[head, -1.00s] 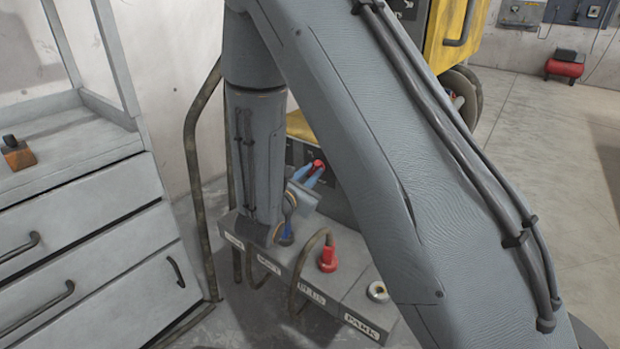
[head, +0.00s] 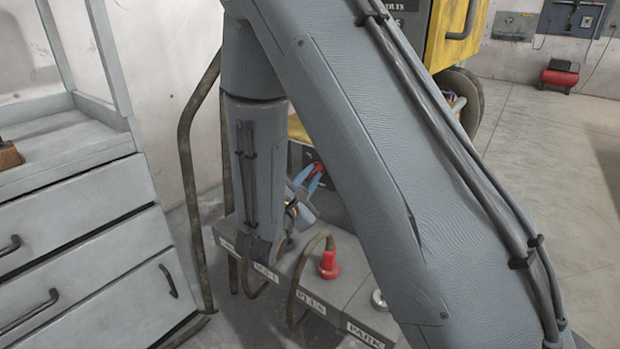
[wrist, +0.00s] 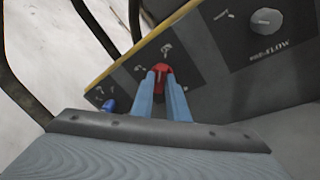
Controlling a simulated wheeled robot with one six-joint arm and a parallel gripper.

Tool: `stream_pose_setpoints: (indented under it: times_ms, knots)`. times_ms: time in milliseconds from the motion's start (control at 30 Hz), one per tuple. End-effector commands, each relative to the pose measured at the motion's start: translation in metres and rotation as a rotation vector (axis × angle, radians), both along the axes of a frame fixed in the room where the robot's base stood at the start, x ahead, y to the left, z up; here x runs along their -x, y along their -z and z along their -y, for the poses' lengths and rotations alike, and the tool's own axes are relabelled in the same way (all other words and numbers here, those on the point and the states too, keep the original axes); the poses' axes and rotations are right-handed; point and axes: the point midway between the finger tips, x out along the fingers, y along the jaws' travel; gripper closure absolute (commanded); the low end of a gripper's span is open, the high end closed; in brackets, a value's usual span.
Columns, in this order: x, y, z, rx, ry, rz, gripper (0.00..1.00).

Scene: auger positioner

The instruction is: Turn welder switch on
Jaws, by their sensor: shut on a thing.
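The red rotary switch (wrist: 161,71) is on the dark front panel of a yellow-topped machine, and it also shows in the head view (head: 319,167). My gripper (wrist: 161,82) has two blue fingers, which are shut on the red switch, one on either side of it. In the head view my gripper (head: 312,174) is partly hidden behind my arm. The small marks around the switch are too blurred to read, so I cannot tell its setting.
A blue knob (wrist: 109,105) lies left of the switch and a grey flow knob (wrist: 266,21) lies right of it. A labelled grey rack with a red plug (head: 328,264) stands below my gripper. A grey drawer cabinet (head: 90,240) is at the left.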

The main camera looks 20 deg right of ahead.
Motion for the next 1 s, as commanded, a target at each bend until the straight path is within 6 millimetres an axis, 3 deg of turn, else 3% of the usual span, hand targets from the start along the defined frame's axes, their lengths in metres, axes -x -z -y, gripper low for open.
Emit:
stream_pose_setpoints:
  times_ms: [233, 267, 367, 733, 1000]
  knots:
    - [0.000, 0.000, 0.000, 0.000, 0.000, 0.000, 1.00]
    - [0.000, 0.000, 0.000, 0.000, 0.000, 0.000, 0.84]
    - [0.000, 0.000, 0.000, 0.000, 0.000, 0.000, 0.68]
    - [0.003, 0.000, -0.003, 0.000, -0.001, -0.001, 0.68]
    - [0.035, -0.001, -0.029, 0.001, -0.004, -0.002, 0.68]
